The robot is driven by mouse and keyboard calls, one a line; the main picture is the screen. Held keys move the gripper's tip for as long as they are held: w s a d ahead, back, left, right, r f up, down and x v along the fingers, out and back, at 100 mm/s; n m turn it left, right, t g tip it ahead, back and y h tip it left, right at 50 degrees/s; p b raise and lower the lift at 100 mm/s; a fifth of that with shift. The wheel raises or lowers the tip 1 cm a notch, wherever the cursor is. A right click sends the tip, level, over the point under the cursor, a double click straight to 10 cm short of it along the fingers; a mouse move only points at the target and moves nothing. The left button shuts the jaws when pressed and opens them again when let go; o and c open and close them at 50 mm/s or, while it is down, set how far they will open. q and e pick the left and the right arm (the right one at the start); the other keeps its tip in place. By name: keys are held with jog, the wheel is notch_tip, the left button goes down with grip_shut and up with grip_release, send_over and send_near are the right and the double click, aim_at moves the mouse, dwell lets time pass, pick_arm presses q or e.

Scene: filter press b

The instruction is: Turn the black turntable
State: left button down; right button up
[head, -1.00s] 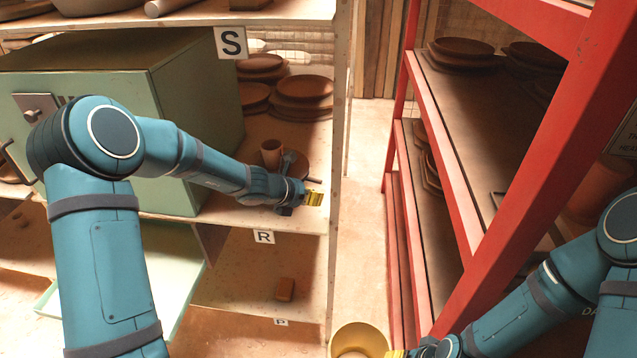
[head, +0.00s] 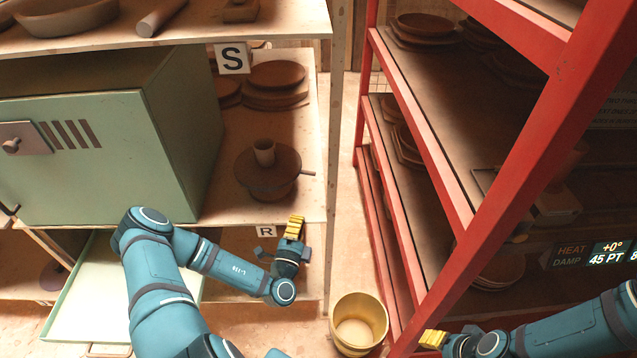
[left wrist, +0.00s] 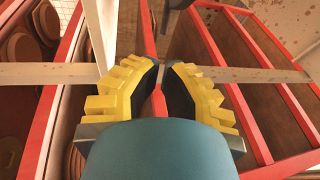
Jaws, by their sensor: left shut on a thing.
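My left gripper (head: 295,228) is at the shelf's front edge, below and apart from the rod in the picture. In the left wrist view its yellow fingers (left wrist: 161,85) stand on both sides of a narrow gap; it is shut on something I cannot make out. My right gripper (head: 433,340) shows only partly at the bottom; its opening is unclear.
The green cabinet (head: 175,130) flanks the turntable on the left, with stacked clay plates (head: 276,85) behind. A red rack (head: 410,130) stands right, across a narrow aisle. A yellow bucket (head: 358,318) is on the floor. An upper shelf (head: 200,27) overhangs.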

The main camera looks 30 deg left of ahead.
pick_arm(q)
jog(key=x, duration=1.4)
